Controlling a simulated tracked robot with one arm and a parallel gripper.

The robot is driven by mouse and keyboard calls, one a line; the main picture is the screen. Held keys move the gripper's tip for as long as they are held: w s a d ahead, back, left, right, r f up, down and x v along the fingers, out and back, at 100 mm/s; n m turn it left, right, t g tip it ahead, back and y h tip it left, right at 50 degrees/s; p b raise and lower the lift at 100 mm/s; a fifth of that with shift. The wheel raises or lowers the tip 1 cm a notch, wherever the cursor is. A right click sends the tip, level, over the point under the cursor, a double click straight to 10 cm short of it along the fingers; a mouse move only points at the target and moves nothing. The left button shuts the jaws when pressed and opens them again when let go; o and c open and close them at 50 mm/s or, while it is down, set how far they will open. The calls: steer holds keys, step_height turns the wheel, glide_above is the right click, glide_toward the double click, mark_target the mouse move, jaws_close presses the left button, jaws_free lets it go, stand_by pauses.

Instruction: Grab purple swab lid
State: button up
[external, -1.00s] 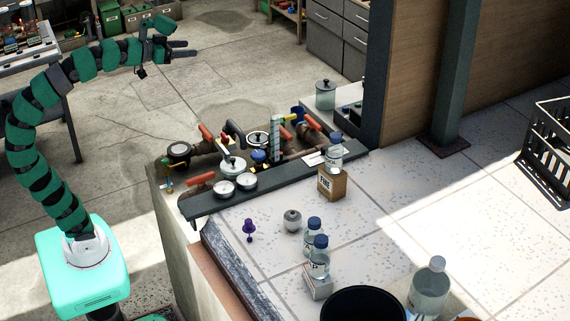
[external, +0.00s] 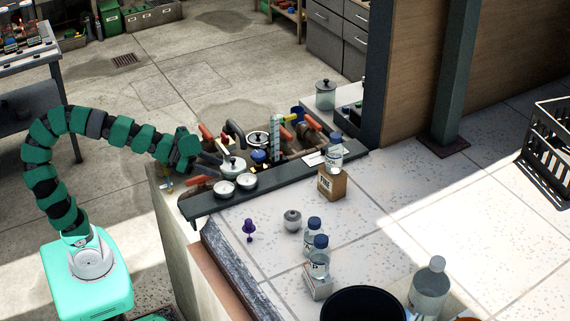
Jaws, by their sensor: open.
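The purple swab lid (external: 249,226) stands on the pale tiled surface near its left edge, with a wider purple top and a thin stem below. My gripper (external: 218,167) is at the end of the green and black arm, over the pipes and valves, up and to the left of the purple lid in the picture. It is open and apart from the lid. I see nothing between its fingers, though they are small and dark against the pipework.
A small grey jar (external: 292,220) stands right of the lid. Blue-capped bottles (external: 319,262) stand nearby, one on a cardboard box (external: 332,184). A dark ledge (external: 275,187) with round gauges (external: 224,188) lies between my gripper and the lid. A black bucket (external: 362,304) is at front.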

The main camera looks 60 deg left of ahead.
steer(key=s+d+f+m+g+h+b, duration=0.1)
steer(key=s+d+f+m+g+h, duration=0.15)
steer(key=s+d+f, duration=0.4)
glide_toward(248, 224)
steer(key=shift+t, duration=0.35)
steer(key=x, duration=0.5)
steer(key=shift+w+a+f, duration=0.15)
steer(key=shift+a+f, duration=0.25)
steer(key=shift+f+b+x, duration=0.2)
steer(key=shift+x, duration=0.8)
steer(key=shift+f+b+x, duration=0.15)
steer(key=shift+b+x, duration=0.05)
steer(key=shift+x, duration=0.75)
steer(key=shift+w+d+f+h, duration=0.1)
steer(key=shift+w+d+h, duration=0.2)
steer(key=shift+d, duration=0.1)
jaws_close()
